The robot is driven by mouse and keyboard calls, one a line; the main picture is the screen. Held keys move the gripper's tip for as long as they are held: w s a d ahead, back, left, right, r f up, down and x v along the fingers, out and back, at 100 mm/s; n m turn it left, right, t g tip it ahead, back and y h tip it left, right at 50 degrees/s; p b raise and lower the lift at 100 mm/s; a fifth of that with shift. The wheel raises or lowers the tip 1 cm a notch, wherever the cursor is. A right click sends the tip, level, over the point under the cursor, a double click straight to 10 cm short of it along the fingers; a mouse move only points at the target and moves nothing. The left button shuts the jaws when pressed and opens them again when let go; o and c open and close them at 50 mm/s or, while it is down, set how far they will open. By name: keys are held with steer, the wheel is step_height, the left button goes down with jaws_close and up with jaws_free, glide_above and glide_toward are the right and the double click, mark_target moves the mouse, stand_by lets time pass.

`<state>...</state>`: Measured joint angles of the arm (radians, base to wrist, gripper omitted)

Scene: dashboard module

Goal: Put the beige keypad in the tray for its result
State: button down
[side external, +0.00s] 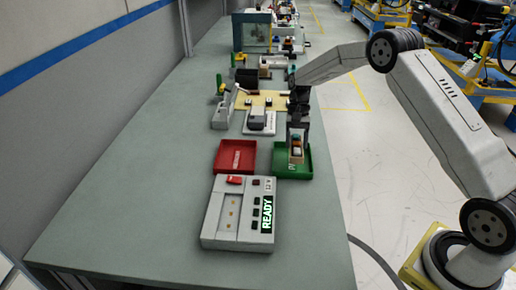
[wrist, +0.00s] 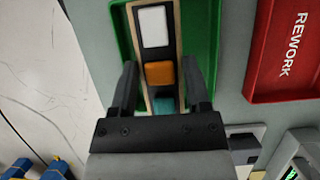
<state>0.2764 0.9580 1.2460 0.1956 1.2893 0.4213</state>
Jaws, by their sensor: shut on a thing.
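The beige keypad (wrist: 133,18) is a narrow strip with a white, an orange and a teal button. My gripper (wrist: 160,78) is shut on it, one finger on each long side. In the side view the keypad (side external: 296,152) hangs below my gripper (side external: 297,140), over the green tray (side external: 306,170). I cannot tell whether it touches the tray floor. The green tray also shows in the wrist view (wrist: 207,30); its lettering is mostly hidden. The red tray (side external: 235,156), marked REWORK in the wrist view (wrist: 270,65), is empty beside it.
A grey test box (side external: 228,212) with a lit READY display (side external: 266,214) stands in front of the trays; its bed looks empty. Behind the trays are a white fixture (side external: 260,121), a grey block (side external: 222,113) and a yellow mat (side external: 270,100). The bench at left is clear.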

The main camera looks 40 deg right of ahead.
mark_target(293, 151)
steer(key=shift+w+d+f, duration=0.1)
steer(key=shift+w+f, duration=0.3)
steer(key=shift+f, duration=0.05)
steer(key=shift+w+f, duration=0.25)
steer(key=shift+f, duration=1.6)
steer(key=shift+f, duration=0.15)
steer(key=shift+c, duration=0.3)
jaws_free()
steer(key=v, duration=1.2)
